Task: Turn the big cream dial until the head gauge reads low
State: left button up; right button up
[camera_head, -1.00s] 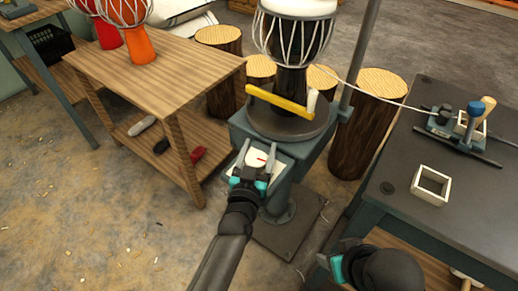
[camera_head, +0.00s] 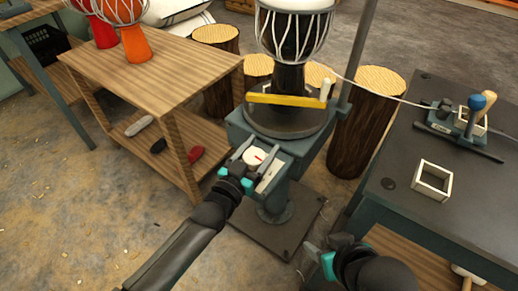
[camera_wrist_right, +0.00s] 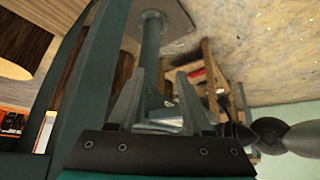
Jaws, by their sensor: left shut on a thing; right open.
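The cream dial (camera_head: 254,156), with a red mark on its face, sits on the sloped panel of a blue-grey stand. My left gripper (camera_head: 253,153) is shut on it, one finger on each side. A goblet drum (camera_head: 292,35) stands upright on the stand's dark round plate. A yellow bar (camera_head: 287,100) lies across the drum's lower part, with a cream peg at its right end. I cannot tell a gauge reading. My right gripper (camera_head: 318,252) is open and empty, low at the right; its fingers also show in the right wrist view (camera_wrist_right: 160,103).
A wooden shelf table (camera_head: 150,60) with orange and red drums stands at the left. Wooden stumps (camera_head: 365,125) stand behind the stand. A dark workbench (camera_head: 450,135) at the right bears a cream square frame (camera_head: 432,180) and a small tool rig. Open floor lies at the lower left.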

pick_arm(q)
jog(key=m+g+h+b, duration=0.2)
jog(key=h, duration=0.1)
jog(key=shift+s+d+f+m+b, duration=0.2)
jog(key=shift+m+b, duration=0.1)
jog(key=shift+b, duration=0.1)
jog(key=shift+m+g+h+b, duration=0.3)
jog(key=shift+g+h+b, duration=0.2)
jog(key=shift+g, duration=0.1)
jog(key=shift+s+d+m+g+h+b, duration=0.1)
jog(key=shift+m+g+h+b, duration=0.2)
jog(key=shift+s+d+r+m+g+h+b, duration=0.15)
jog(key=shift+m+g+h+b, duration=0.15)
jog(key=shift+g+b, duration=0.15)
pick_arm(e)
jog(key=w+a+r+t+y, duration=0.2)
jog(key=a+r+t+y, duration=0.1)
jog(key=a+t, duration=0.6)
jog(key=shift+w+m+y, duration=0.3)
jog(key=shift+w+y, duration=0.1)
jog(key=shift+y, duration=0.5)
jog(key=shift+t, duration=0.3)
pick_arm(q)
jog(key=o, duration=1.3)
jog(key=shift+o, duration=0.2)
